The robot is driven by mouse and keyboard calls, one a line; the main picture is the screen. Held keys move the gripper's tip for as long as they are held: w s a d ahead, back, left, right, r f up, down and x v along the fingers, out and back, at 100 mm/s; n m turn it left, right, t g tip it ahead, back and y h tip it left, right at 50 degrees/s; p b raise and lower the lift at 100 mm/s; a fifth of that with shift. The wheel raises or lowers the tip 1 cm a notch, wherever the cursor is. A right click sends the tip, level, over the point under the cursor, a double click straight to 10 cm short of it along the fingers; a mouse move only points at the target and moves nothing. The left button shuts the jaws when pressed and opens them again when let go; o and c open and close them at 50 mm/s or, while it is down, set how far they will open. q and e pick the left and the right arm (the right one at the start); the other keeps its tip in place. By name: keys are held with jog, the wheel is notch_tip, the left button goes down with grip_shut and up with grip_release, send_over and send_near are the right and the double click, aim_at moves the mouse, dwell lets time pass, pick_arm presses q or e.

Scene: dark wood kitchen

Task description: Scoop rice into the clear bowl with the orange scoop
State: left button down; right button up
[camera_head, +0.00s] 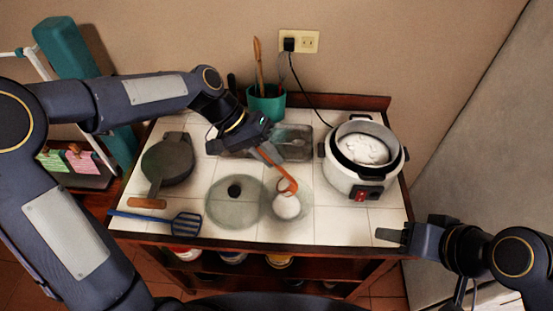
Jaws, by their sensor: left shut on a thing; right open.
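My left gripper (262,140) is shut on the orange scoop (270,155), holding it by the handle. The scoop's head points down over the clear bowl (305,206), and white rice shows at the head. More white rice (286,206) lies in the bowl just below. I cannot tell whether the scoop touches the bowl. The rice cooker (345,180) stands open at the right with white rice (363,149) in its dark pot. My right gripper (390,236) is open and empty at the counter's front right corner.
A glass lid (222,212) with a black knob lies left of the bowl. A dark pan (168,160) and a blue spatula (160,217) lie further left. A cord runs from the wall socket (310,41).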

pick_arm(q)
jog(key=w+a+f+g+h+b, duration=0.1)
jog(key=a+f+h+b, duration=0.4)
jog(key=b, duration=0.3)
jog(key=shift+h+b, duration=0.35)
jog(key=shift+h, duration=0.55)
jog(key=d+r+y+p, duration=0.2)
jog(key=p, duration=0.2)
jog(key=s+d+r+y+p, duration=0.1)
jog(key=d+r+y+p, duration=0.1)
jog(key=r+y+p, duration=0.1)
jog(key=d+r+t+y+p, duration=0.1)
jog(key=d+r+y+p, duration=0.1)
jog(key=p, duration=0.3)
jog(key=shift+s+d+r+y+p, duration=0.15)
jog(key=shift+s+d+y+p, duration=0.15)
jog(key=shift+y, duration=0.3)
jog(key=d+y, duration=0.1)
jog(key=d+t+y, duration=0.1)
jog(key=shift+s+d+r+y+p, duration=0.2)
jog(key=shift+d+r+y+p, duration=0.1)
jog(key=shift+r+p, duration=0.05)
jog(key=shift+d+r+y, duration=0.35)
jog(key=shift+d+y, duration=0.1)
jog(key=shift+y, duration=0.25)
jog(key=shift+s, duration=0.1)
